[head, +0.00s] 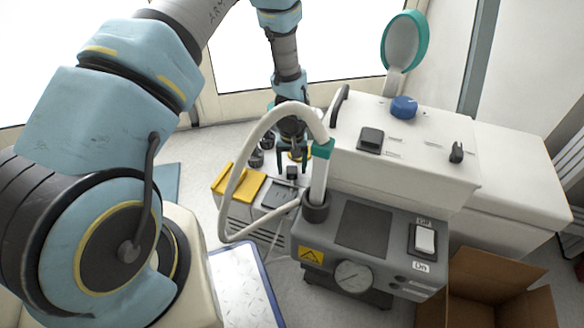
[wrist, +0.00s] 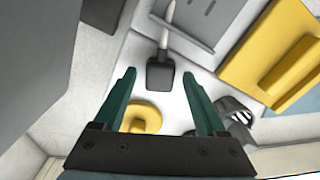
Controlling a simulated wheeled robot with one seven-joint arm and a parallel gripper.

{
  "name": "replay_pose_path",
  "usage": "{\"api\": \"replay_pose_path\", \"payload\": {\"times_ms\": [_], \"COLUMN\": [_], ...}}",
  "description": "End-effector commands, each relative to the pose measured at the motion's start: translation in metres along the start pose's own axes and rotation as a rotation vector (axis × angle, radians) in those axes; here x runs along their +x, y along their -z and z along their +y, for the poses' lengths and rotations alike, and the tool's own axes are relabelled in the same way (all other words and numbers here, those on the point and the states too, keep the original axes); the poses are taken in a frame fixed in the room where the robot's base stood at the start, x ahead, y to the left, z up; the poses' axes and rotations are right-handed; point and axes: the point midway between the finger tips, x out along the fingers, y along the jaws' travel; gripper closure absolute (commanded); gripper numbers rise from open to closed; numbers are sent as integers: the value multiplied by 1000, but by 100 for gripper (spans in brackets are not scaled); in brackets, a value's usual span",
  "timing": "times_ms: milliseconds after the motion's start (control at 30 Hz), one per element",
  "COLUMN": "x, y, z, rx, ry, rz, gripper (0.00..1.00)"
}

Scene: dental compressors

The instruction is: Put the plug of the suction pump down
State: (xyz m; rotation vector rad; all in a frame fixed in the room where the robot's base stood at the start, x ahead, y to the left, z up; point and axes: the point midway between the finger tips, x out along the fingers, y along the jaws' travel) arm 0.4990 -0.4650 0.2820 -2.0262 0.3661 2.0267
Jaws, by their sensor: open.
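The black plug (wrist: 160,73) with a pale lead lies between and just beyond my fingertips in the wrist view, with gaps on both sides. It appears to rest on a pale surface, though the exact contact is hard to tell. In the head view the small dark plug (head: 292,172) shows just below my gripper (head: 293,158). My gripper's two green fingers (wrist: 158,76) are open and empty. A grey unit, seemingly the suction pump (head: 365,230), stands to the right, with a gauge, a switch and a thick pale hose that arches in front of my gripper.
A yellow block (head: 238,181) lies left of the plug, and a yellow round part (wrist: 140,116) sits between my fingers' bases. A white cabinet (head: 400,150) with a blue knob stands behind the grey unit. An open cardboard box (head: 490,290) is at lower right.

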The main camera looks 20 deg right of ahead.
Motion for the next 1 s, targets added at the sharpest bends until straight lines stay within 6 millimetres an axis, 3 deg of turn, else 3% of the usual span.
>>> {"api": "replay_pose_path", "payload": {"times_ms": [500,700,900,1000], "x": [-105,-123,-126,-136], "y": [1,0,0,2], "z": [0,0,0,-11], "rx": [-1,0,-1,-11], "ry": [-2,-1,0,-1], "rz": [2,1,0,6], "gripper": [26,26,26,26]}}
